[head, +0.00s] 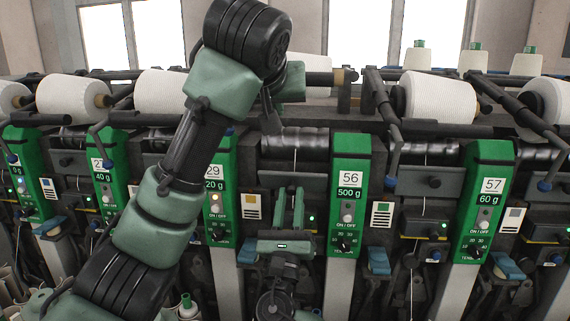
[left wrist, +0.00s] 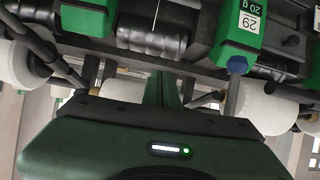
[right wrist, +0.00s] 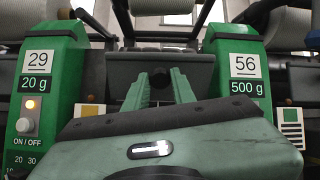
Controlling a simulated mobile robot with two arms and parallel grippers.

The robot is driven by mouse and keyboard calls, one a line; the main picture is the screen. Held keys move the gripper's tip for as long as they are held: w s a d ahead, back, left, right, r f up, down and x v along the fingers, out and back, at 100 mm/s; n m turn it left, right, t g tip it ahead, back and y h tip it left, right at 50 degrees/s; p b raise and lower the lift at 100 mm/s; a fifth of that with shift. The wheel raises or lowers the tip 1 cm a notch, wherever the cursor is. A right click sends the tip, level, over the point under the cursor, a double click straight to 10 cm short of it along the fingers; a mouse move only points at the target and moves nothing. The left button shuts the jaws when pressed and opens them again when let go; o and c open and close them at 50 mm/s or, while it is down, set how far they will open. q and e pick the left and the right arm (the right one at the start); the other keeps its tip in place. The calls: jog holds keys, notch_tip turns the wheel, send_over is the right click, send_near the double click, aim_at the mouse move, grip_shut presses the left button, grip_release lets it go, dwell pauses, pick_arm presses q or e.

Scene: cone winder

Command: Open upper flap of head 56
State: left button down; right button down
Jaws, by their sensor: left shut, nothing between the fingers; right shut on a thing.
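The green panel of head 56 (head: 350,190), marked 500 g, stands right of centre in the head view and at the right in the right wrist view (right wrist: 235,75). Left of it is a grey flap (right wrist: 122,80) with a dark round knob (right wrist: 160,77). My right gripper (head: 289,192) is in front of this flap, its green fingers (right wrist: 161,82) shut on the knob from both sides. The flap looks upright. My left gripper is raised above the machine; its fingers (left wrist: 163,88) are shut and empty. The arm partly hides it in the head view.
Panels 29 (head: 217,190) and 57 (head: 487,205) flank head 56. White yarn cones (head: 437,97) and dark cone-holder arms (head: 385,110) line the top. A grooved metal drum (head: 295,141) lies above the flap. My left arm crosses in front of the left heads.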

pick_arm(q)
jog(key=m+g, duration=0.1)
send_over(293, 188)
jog(key=s+a, duration=0.3)
notch_tip(293, 188, down, 6)
jog(key=x, duration=0.9)
jog(key=shift+w+d+f, duration=0.1)
jog(key=shift+d+f, duration=0.1)
jog(key=shift+d, duration=0.15)
jog(key=shift+w+f, duration=0.1)
jog(key=shift+f, duration=0.1)
jog(key=s, duration=0.1)
jog(key=s+f, duration=0.2)
jog(key=shift+a, duration=0.3)
jog(key=shift+s+f, duration=0.1)
